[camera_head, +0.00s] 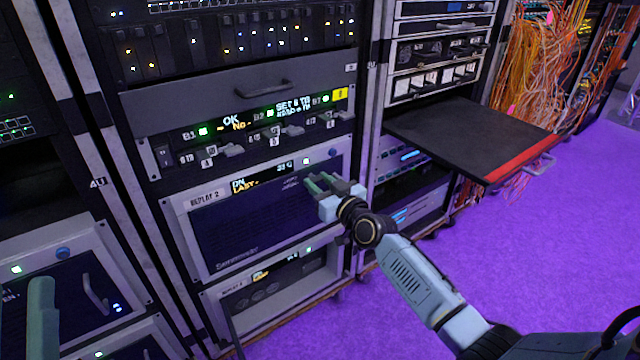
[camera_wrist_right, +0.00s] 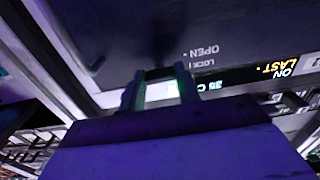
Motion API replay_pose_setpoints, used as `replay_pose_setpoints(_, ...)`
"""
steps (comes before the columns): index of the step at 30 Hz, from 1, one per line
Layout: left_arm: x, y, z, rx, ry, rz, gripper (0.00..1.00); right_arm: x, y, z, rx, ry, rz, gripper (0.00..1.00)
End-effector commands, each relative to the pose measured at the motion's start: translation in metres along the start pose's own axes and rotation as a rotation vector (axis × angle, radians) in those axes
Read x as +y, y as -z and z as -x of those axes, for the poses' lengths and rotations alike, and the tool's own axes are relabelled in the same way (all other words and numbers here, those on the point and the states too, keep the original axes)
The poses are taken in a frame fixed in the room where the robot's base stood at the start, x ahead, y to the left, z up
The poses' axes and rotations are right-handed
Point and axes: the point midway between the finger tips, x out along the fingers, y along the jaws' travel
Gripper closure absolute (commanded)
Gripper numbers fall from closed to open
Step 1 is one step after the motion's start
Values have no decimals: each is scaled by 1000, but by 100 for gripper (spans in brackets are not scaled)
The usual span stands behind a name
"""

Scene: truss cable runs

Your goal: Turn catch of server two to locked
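Server two is the grey unit labelled REPLAY 2 (camera_head: 250,230), with a dark front panel and a small lit display along its top. In the right wrist view, its dark panel (camera_wrist_right: 240,25) shows upside-down LOCK and OPEN lettering. My right gripper (camera_head: 314,182) is at the panel's upper right; its two green fingers are apart, also in the wrist view (camera_wrist_right: 164,80). A blurred dark shape lies just beyond the fingertips; I cannot make out the catch or its angle, nor any contact. A green finger of my left gripper (camera_head: 42,300) shows at the lower left.
Above is a unit with small levers and lit displays (camera_head: 250,128). A black shelf with a red edge (camera_head: 470,135) sticks out of the rack to the right. Another grey unit with a handle (camera_head: 95,292) is at left. Purple floor (camera_head: 560,250) is open at right.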

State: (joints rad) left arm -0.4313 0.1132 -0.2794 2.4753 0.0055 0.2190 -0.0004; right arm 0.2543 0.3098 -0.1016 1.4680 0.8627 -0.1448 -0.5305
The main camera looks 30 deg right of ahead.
Motion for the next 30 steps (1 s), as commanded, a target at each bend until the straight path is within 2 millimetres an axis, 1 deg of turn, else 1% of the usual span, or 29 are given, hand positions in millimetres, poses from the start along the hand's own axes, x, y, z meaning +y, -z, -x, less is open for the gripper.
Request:
replay_pose_setpoints(1, 0, 0, 0, 0, 0, 0, 64, 0, 0, 0, 0, 0, 0, 74)
replay_pose_setpoints(3, 0, 0, 0, 0, 0, 0, 64, 0, 0, 0, 0, 0, 0, 83)
replay_pose_setpoints(5, 0, 0, 0, 0, 0, 0, 64, 0, 0, 0, 0, 0, 0, 90)
replay_pose_setpoints(11, 0, 0, 0, -2, 0, 0, 64, 0, 0, 0, -1, 0, -12, 90)
replay_pose_setpoints(17, 0, -1, -2, -19, 1, 0, 64, 0, 0, 0, -2, 1, -82, 90)
replay_pose_setpoints(23, 0, -6, -4, -68, 1, 1, 64, 0, 0, 0, -2, 0, -226, 90)
replay_pose_setpoints(30, 0, -15, -1, -140, 6, 4, 64, 0, 0, 0, -2, 1, -451, 90)
